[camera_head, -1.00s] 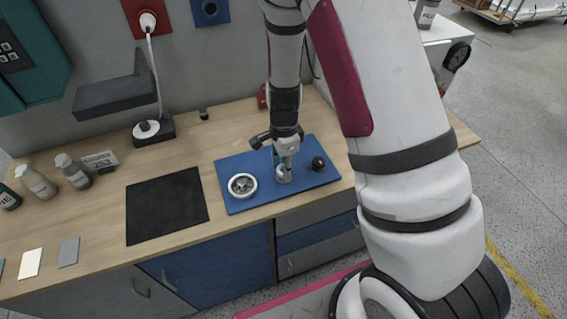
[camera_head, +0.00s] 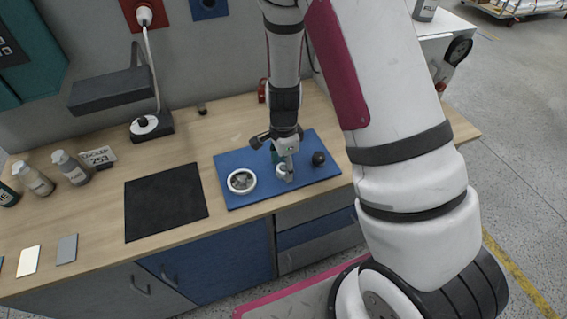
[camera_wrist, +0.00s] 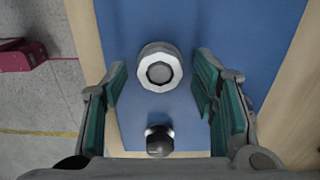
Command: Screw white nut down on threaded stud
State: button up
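The white nut (camera_wrist: 160,68) is a faceted ring with a grey round centre in the wrist view. In the head view the nut (camera_head: 281,171) is partly hidden by my gripper. The grey centre may be the stud's top (camera_wrist: 159,72); I cannot tell how far down the nut sits on it. My gripper (camera_wrist: 161,66) is open, with one teal-padded finger on each side of the nut and visible gaps between. In the head view my gripper (camera_head: 286,172) points down over the blue mat (camera_head: 233,199).
A dark round knob (camera_head: 318,158) stands on the mat to the right, also in the wrist view (camera_wrist: 159,142). A white-rimmed dish (camera_head: 232,188) with small parts lies left of the nut. A black pad (camera_head: 165,205) and bottles (camera_head: 70,167) are farther left on the bench.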

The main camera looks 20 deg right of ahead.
notch_tip(320, 180, up, 12)
dwell(0.6)
jog(key=b, duration=0.3)
send_over(283, 167)
notch_tip(283, 167, down, 4)
jog(key=shift+f, duration=0.5)
jog(key=shift+s+f+b, duration=0.15)
jog(key=shift+f+b, duration=2.1)
jog(key=shift+f, duration=1.3)
jog(key=shift+p, duration=0.4)
